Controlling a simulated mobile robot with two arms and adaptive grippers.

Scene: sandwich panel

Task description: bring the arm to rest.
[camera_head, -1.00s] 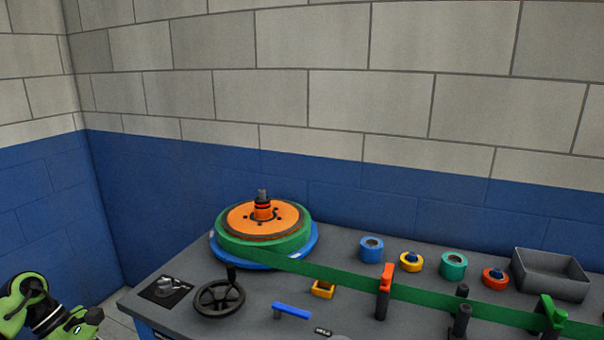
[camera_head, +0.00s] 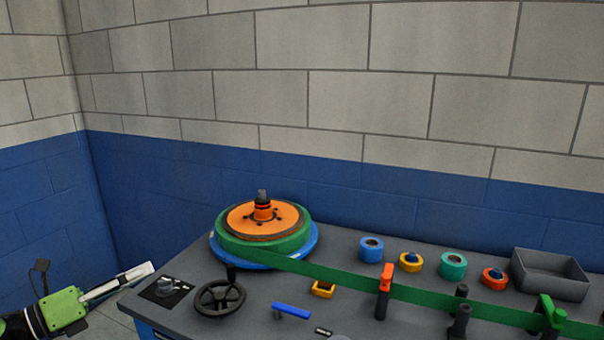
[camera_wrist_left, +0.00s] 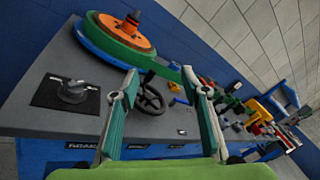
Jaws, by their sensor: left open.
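My left gripper (camera_head: 125,280) shows at the lower left of the head view, its light fingers pointing right, near the left corner of the workbench (camera_head: 195,265). In the left wrist view the two fingers of the left gripper (camera_wrist_left: 160,85) stand well apart with nothing between them. The bench top with its black handwheel (camera_wrist_left: 150,95) shows beyond them. My right gripper is not in view.
The bench carries a black handwheel (camera_head: 220,297), a reel with green band (camera_head: 262,220), a knob on a dark plate (camera_head: 166,290), several tape rolls (camera_head: 371,250) and a grey bin (camera_head: 550,275). Open floor lies left of the bench.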

